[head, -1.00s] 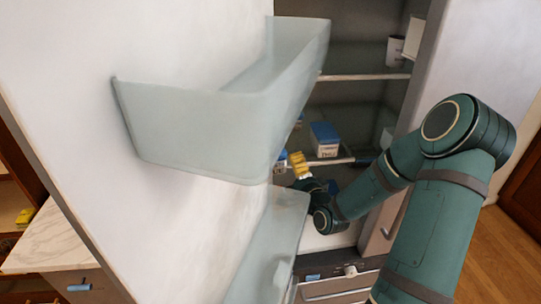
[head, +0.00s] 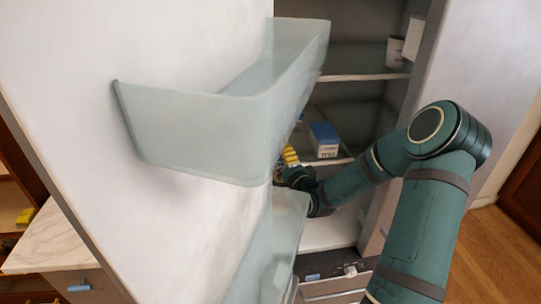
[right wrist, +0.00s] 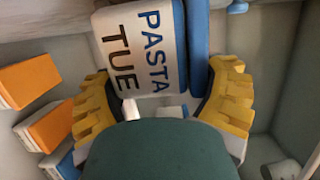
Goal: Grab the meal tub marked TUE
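The meal tub marked PASTA TUE (right wrist: 141,50) is white with a blue lid. In the right wrist view it lies straight ahead, its label turned sideways. My right gripper (right wrist: 165,85) has its yellow fingers spread, one toward each side of the tub; I cannot tell whether they touch it. In the head view the right gripper (head: 289,157) is inside the fridge, partly behind the clear door bin, and I cannot make out the TUE tub there. My left gripper is out of view.
Another blue-lidded tub (head: 325,140) stands on the shelf, right of the gripper. Tubs with orange tops (right wrist: 50,125) lie at the left in the wrist view. The open door's bin (head: 190,130) and the fridge side wall (head: 415,75) bound the opening.

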